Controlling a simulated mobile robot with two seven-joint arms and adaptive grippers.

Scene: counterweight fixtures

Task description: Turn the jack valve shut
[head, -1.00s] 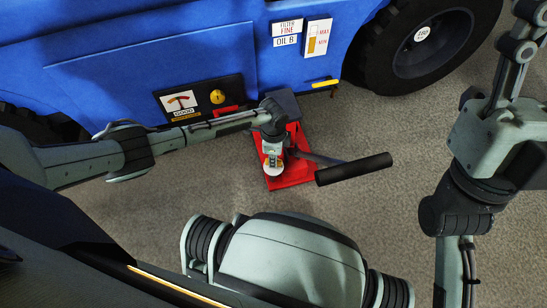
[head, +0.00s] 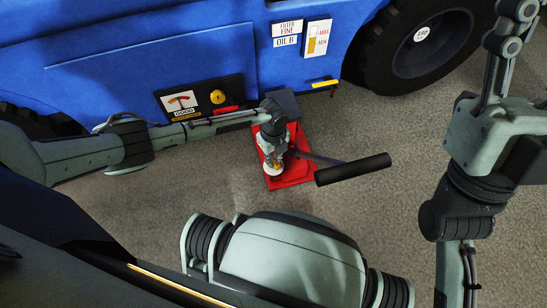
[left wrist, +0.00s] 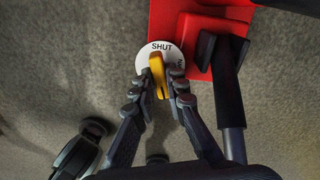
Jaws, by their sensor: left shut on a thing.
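The red jack (head: 298,176) stands on the ground beside the blue vehicle. Its valve is a yellow knob (left wrist: 156,66) over a white round dial (left wrist: 174,56). The dial reads SHUT at its top in the left wrist view; another word at its right is partly covered. The knob's far end points close to SHUT, slightly left of the word's middle. My left gripper (left wrist: 158,90) has its fingers closed on both sides of the knob; it also shows over the jack in the head view (head: 273,163). My right arm is at the right; its gripper is out of view.
The jack's black handle (head: 353,169) sticks out to the right, close beside my left gripper; its bar shows in the left wrist view (left wrist: 229,100). The blue vehicle (head: 150,60) and its tyre (head: 425,45) stand behind. Bare ground lies around the jack.

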